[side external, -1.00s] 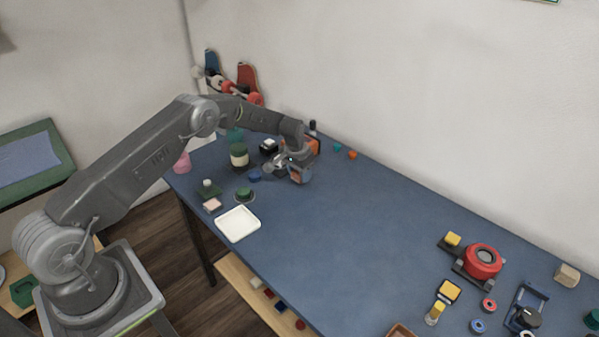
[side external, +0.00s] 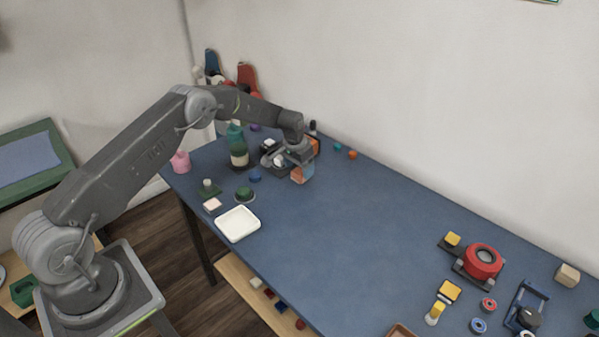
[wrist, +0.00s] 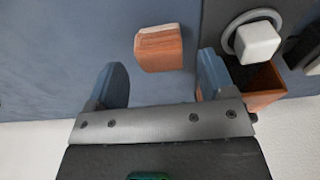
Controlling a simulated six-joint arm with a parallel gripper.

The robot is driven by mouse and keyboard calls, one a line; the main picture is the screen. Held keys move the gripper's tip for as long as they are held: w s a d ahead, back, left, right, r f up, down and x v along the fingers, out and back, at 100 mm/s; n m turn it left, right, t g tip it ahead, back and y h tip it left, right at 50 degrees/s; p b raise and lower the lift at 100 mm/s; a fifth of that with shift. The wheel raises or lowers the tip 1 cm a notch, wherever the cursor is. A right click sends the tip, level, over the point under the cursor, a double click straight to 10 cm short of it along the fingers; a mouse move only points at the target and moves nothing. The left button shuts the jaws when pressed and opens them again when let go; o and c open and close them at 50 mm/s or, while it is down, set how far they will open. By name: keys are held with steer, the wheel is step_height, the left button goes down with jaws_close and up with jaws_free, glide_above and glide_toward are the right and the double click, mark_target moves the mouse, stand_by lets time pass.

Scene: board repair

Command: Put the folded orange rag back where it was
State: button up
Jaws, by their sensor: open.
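The folded orange rag (side external: 302,175) looks like a small orange block with a paler top. It is on the blue table near the back edge, below my gripper (side external: 301,163). In the wrist view the rag (wrist: 158,52) lies just ahead of the gap between the two blue-grey fingers of my gripper (wrist: 163,78). The fingers are spread wide, with nothing between them. Whether a fingertip touches the rag cannot be told. The arm partly hides this area in the side view.
An orange-brown box (wrist: 264,87) stands close beside the right finger in the wrist view. A white block with a grey ring (wrist: 257,42) is nearby. The middle table is clear.

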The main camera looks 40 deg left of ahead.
steer(key=s+d+r+t, duration=0.1)
steer(key=s+d+r, duration=0.15)
steer(key=r, duration=0.85)
steer(key=s+d+r, duration=0.2)
steer(key=s+r, duration=0.2)
steer(key=r, duration=0.7)
steer(key=s+d+r, duration=0.5)
steer(key=s+r, duration=0.4)
steer(key=s, duration=0.1)
steer(key=s+d+t, duration=0.1)
steer(key=s+d, duration=0.1)
steer(key=s, duration=1)
steer(key=s+d+t, duration=0.1)
steer(key=s+d, duration=0.2)
steer(key=s, duration=0.9)
steer(key=shift+s+r+t, duration=0.15)
steer(key=shift+t, duration=0.25)
